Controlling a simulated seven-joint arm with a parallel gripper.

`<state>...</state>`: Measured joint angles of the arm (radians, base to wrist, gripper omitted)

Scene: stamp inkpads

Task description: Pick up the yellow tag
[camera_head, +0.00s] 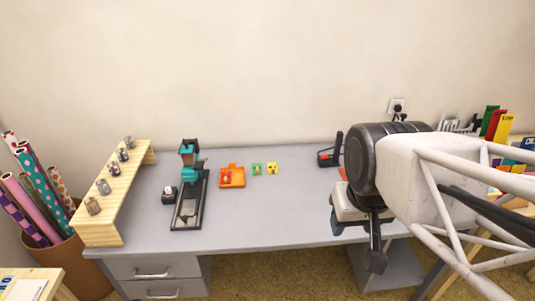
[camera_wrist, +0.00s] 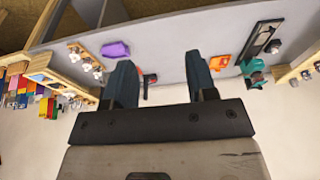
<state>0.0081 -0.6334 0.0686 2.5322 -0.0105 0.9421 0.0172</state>
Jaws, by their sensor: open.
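The yellow tag (camera_head: 272,168) lies flat on the grey desk, with a dark mark on it. A green tag (camera_head: 257,169) lies just to its left, with a small gap. My gripper (camera_head: 376,258) is well to the right of the yellow tag and nearer the camera, around the desk's front edge. In the wrist view my gripper (camera_wrist: 162,68) shows two dark blue fingers wide apart with nothing between them. I cannot make out the yellow tag in the wrist view; a finger may hide it.
Left of the tags are an orange tray (camera_head: 238,183) with a red stamp, a teal and black stamping press (camera_head: 190,190) and a wooden shelf (camera_head: 125,190) with several stamps. A black and red device (camera_head: 330,157) stands right. Bare desk lies in front of the tags.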

